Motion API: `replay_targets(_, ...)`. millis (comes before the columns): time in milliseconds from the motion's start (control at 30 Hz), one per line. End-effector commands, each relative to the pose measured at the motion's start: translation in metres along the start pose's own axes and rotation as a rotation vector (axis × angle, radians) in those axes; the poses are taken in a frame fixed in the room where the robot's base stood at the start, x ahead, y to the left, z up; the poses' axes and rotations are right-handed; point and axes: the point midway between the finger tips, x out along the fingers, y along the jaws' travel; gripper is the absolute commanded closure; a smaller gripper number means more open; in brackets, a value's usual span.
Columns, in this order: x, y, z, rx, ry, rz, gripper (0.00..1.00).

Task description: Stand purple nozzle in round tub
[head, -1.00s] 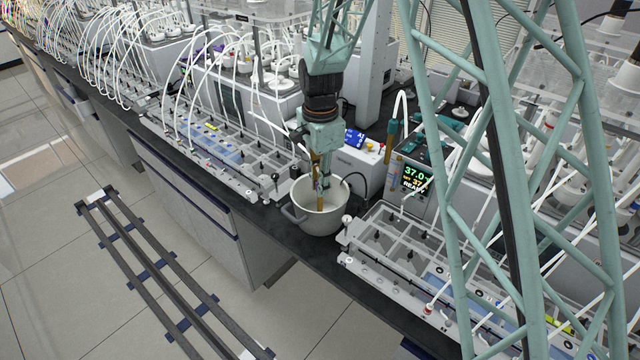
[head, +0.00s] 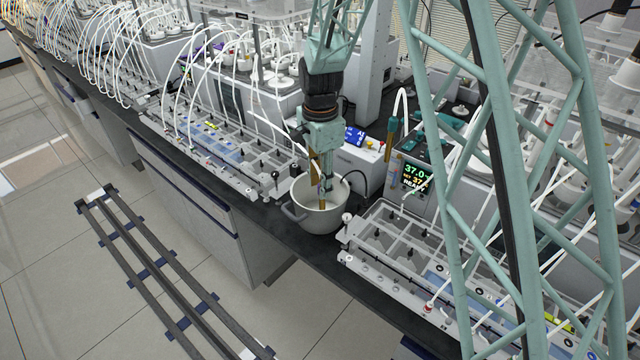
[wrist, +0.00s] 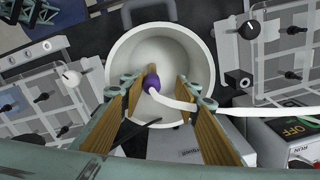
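The round tub (head: 306,222) is a white pot with handles on the dark bench; its pale inside also shows in the wrist view (wrist: 190,45). The purple nozzle (wrist: 152,84) has a purple collar, a short brownish end and a white hose leading off to the right. It shows against the tub's inside; whether it touches the floor or leans is not clear. My gripper (head: 323,196) points down into the tub.
Clear racks with black knobs stand on both sides of the tub, the left one (head: 225,160) and the right one (head: 400,250). Behind is a box with a blue display (head: 357,137) and a 37-degree unit (head: 414,178). The bench's front edge is close.

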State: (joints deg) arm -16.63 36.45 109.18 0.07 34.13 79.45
Motion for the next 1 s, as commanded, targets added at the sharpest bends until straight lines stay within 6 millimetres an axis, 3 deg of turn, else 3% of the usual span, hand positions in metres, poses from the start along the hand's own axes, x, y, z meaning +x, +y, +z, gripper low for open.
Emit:
replay_targets(367, -0.014, -0.001, 0.0, 0.0, 0.0, -0.001, 0.71)
replay_targets(1000, -0.096, -0.001, 0.0, 0.0, 0.0, -0.002, 0.71)
